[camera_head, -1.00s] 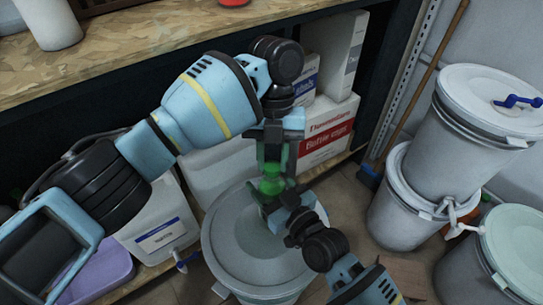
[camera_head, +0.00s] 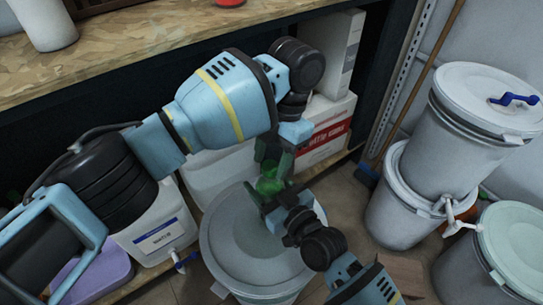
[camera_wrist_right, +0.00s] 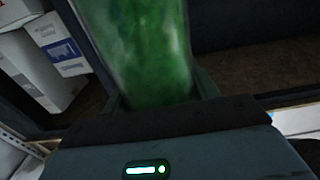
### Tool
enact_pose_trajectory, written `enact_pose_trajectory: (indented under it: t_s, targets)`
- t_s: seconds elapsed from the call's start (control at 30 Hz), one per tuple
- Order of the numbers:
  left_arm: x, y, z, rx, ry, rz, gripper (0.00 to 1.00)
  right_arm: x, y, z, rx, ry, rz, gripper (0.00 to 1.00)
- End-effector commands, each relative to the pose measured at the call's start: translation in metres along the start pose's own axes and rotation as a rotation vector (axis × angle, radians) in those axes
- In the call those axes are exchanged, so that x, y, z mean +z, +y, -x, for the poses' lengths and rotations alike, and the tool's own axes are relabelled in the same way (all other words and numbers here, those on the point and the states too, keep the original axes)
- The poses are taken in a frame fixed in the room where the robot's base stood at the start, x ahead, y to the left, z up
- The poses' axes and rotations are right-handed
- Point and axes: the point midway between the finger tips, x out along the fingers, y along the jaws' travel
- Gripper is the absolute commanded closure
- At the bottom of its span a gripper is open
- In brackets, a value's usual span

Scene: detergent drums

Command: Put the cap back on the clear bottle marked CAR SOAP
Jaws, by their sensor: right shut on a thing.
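A bottle with green liquid (camera_head: 269,185) is held above a lidded grey drum. It also shows in the right wrist view (camera_wrist_right: 145,50), where it rises between the fingers and its top is out of frame. My right gripper (camera_head: 270,197) is shut on this bottle, from below right in the head view. My left gripper (camera_head: 273,158) points down at the bottle's top, with dark fingers around or just over it. The fingers hide the bottle's neck. I cannot make out a cap or a CAR SOAP label, nor whether the left gripper holds anything.
The grey drum (camera_head: 222,245) stands below both grippers. Stacked drums (camera_head: 475,130) and another lidded drum (camera_head: 515,245) stand at right. White containers (camera_head: 155,240) and boxes (camera_head: 327,132) fill the low shelf. A wooden worktop (camera_head: 130,40) runs across the back.

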Motion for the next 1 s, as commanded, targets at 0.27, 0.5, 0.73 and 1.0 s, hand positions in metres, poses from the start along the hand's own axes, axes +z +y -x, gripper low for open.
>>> enact_pose_trajectory:
  t_s: [0.27, 0.5, 0.73, 1.0]
  targets:
    - [0.000, 0.000, 0.000, -0.001, 0.000, 0.001, 0.49, 0.001, 0.000, 0.000, 0.000, -0.001, 0.000, 1.00]
    - [-0.006, 0.001, 0.022, 0.004, -0.003, 0.002, 0.49, 0.001, 0.000, 0.000, 0.000, -0.002, 0.000, 1.00]
    - [-0.012, 0.001, 0.042, 0.000, -0.001, 0.002, 0.49, 0.001, 0.000, 0.000, 0.000, -0.002, 0.000, 1.00]
    - [-0.012, 0.001, 0.043, -0.001, 0.001, 0.002, 0.49, 0.001, 0.000, 0.000, 0.000, -0.001, 0.000, 1.00]
